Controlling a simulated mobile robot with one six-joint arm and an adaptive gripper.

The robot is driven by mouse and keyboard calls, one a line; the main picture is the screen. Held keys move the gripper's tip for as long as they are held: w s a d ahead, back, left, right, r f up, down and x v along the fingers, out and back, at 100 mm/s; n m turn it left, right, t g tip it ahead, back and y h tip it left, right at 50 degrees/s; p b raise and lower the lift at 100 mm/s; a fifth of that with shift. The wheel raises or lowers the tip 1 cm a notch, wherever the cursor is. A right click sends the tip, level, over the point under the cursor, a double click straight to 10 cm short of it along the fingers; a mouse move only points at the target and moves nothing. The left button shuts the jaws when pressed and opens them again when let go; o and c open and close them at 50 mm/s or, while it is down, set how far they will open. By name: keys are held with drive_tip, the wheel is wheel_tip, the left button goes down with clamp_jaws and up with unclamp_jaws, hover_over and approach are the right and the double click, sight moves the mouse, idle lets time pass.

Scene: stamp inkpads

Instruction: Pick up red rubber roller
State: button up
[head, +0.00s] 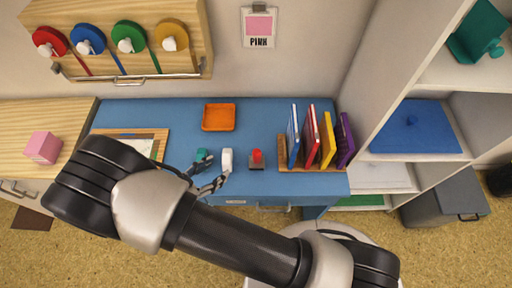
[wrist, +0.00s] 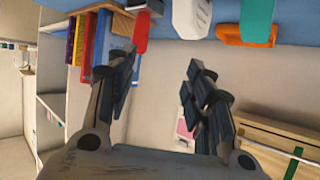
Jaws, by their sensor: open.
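A small red piece (head: 257,157) on a dark grey base stands on the blue desk, right of a white block. It is the only roller-like red thing on the desk, though its exact shape is too small to tell. In the wrist view a red piece (wrist: 141,30) shows at the top, beyond the left fingertip. My gripper (head: 211,173) is open at the desk's front, left of the red piece and close to the white block (head: 227,159). In the wrist view my gripper (wrist: 162,60) is empty, with both fingers apart.
A green piece (head: 203,157) is left of the white block, partly behind my fingers. An orange tray (head: 219,116) lies behind. Several upright books (head: 327,140) stand right of the red piece. A shelf unit (head: 372,90) rises at the right.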

sight(254, 157)
drive_tip(key=shift+h, duration=0.7)
drive_tip(key=w+d+f, duration=0.1)
drive_tip(key=d, duration=0.2)
drive_tip(key=w+d+f+b, duration=0.1)
drive_tip(key=w+d+f, duration=0.1)
drive_tip(key=d, duration=0.1)
drive_tip(key=w+d+f+b, duration=0.1)
drive_tip(key=w+d, duration=0.1)
drive_tip(key=d, duration=0.1)
drive_tip(key=shift+d+f, duration=0.25)
drive_tip(key=shift+d, duration=0.05)
drive_tip(key=shift+b+x, duration=0.8)
drive_tip(key=shift+x, duration=2.2)
drive_tip(key=shift+r, duration=0.1)
drive_tip(key=shift+c, duration=0.2)
clamp_jaws()
